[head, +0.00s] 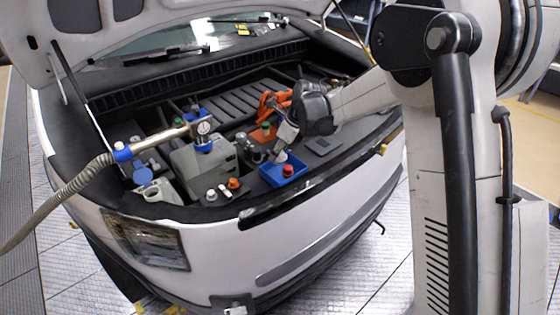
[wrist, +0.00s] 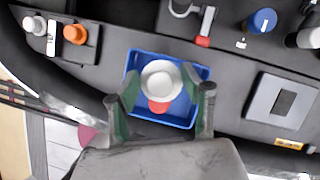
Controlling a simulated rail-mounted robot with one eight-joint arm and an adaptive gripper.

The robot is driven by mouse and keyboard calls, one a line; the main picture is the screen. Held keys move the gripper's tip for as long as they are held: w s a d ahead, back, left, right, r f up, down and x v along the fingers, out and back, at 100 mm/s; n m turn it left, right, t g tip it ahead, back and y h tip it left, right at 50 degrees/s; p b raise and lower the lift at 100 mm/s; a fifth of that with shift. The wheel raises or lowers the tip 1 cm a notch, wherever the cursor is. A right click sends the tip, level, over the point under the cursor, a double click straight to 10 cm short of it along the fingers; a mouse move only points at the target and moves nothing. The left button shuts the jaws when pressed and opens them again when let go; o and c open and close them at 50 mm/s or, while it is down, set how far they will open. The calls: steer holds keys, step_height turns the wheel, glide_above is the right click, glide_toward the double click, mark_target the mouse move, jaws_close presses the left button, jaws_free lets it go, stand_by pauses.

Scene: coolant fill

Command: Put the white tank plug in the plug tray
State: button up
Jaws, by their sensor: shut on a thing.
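The white tank plug (wrist: 160,78) is between the two fingers of my gripper (wrist: 160,88), which is shut on it. In the wrist view the plug appears over the blue plug tray (wrist: 141,112), and a red plug (wrist: 158,106) in the tray is partly hidden behind it. In the head view my gripper (head: 284,146) points down at the back of the tray (head: 270,180), with the white plug (head: 281,157) at its tip and the red plug (head: 288,170) to the right. I cannot tell whether the white plug touches the tray floor.
Left of the tray, an orange cap (head: 233,183) and a white cap (head: 211,194) sit in a dark holder. A grey tank (head: 205,165) with a hose and gauge (head: 203,128) stands behind them. A grey square plate (wrist: 283,100) lies right of the tray.

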mark_target(283, 157)
steer(key=shift+w+d+f, duration=0.15)
steer(key=shift+d+f, duration=0.05)
steer(key=shift+f, duration=0.15)
step_height(283, 157, down, 4)
steer(key=shift+r, duration=0.25)
steer(key=c, duration=0.3)
steer(key=shift+f, duration=0.15)
steer(key=o, duration=1.2)
steer(key=v, duration=1.2)
steer(key=shift+r, duration=0.25)
